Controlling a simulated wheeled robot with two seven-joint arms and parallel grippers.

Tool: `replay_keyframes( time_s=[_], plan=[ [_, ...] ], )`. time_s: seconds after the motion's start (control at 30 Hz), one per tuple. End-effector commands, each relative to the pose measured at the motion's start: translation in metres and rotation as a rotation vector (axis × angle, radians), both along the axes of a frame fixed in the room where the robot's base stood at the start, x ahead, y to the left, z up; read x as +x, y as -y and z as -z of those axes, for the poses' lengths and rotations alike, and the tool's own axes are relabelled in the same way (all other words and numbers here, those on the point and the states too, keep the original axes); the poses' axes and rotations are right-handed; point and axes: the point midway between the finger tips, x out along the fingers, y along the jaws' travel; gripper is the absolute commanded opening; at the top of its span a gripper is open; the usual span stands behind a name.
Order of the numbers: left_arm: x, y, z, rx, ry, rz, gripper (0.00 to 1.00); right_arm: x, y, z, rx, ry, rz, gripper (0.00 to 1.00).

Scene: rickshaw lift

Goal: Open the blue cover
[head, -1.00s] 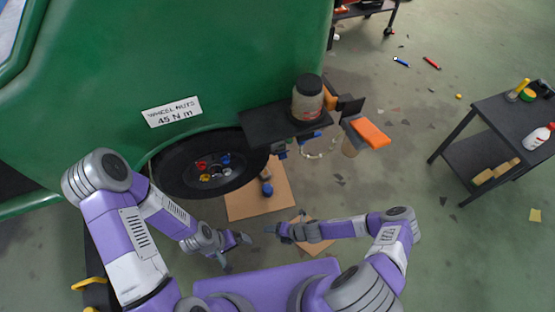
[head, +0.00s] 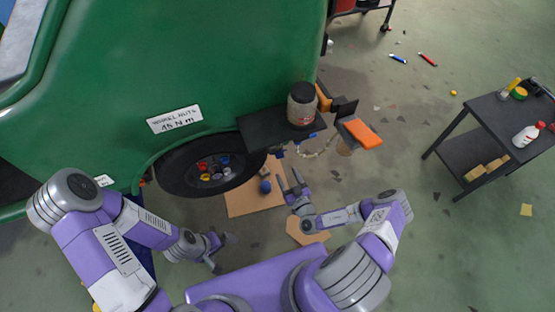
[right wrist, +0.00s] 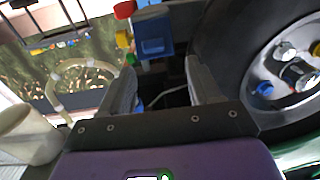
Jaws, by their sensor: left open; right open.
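A small blue cover (right wrist: 152,36) shows in the right wrist view, just beyond and between my right fingertips, with red, yellow and green parts beside it. In the head view it is hard to make out under the black shelf on the green vehicle. My right gripper (head: 290,180) is open and empty, pointing up toward the shelf; its two fingers also show in the right wrist view (right wrist: 160,72), apart from the cover. My left gripper (head: 223,254) is open and empty, low in front of the wheel.
The wheel (head: 180,168) with coloured nuts is close beside my right gripper. A jar (head: 303,106) stands on the black shelf (head: 258,131). An orange block (head: 362,134) sticks out at right. Cardboard (head: 240,203) lies below. A black cart (head: 470,154) stands far right.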

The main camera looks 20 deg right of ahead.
Motion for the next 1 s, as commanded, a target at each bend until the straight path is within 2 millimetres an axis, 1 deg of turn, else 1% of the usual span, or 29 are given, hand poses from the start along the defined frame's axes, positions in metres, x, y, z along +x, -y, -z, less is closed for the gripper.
replay_keyframes(
  time_s=[0.07,0.17,0.4,0.5,0.6,0.73,0.93,0.97,1.0],
  plan=[
    [0.000,0.000,0.000,0.000,0.000,0.000,1.00,0.001,0.008,0.001,0.006,-0.006,0.033,0.63],
    [0.000,0.000,0.002,0.000,0.000,0.000,1.00,0.010,0.008,0.002,0.006,-0.006,0.039,0.63],
    [0.000,0.000,0.010,0.000,0.000,0.000,1.00,0.049,0.006,0.002,0.005,-0.004,0.035,0.63],
    [0.000,0.000,0.013,0.000,0.000,0.000,1.00,0.062,0.006,0.002,0.004,-0.006,0.034,0.63],
    [0.000,0.000,0.014,0.000,0.000,0.000,1.00,0.071,0.005,0.001,0.006,-0.005,0.034,0.63],
    [0.000,0.000,0.015,0.000,0.000,0.000,1.00,0.076,0.005,0.001,0.007,-0.006,0.035,0.63],
    [0.000,0.000,0.014,0.000,0.000,0.000,1.00,0.076,0.005,0.001,0.007,-0.006,0.035,0.63],
    [0.000,0.000,0.014,0.000,0.000,0.000,1.00,0.076,0.005,0.001,0.007,-0.006,0.035,0.61],
    [0.000,0.000,0.014,0.000,0.000,0.000,1.00,0.076,0.005,0.001,0.007,-0.006,0.035,0.55]
  ],
)
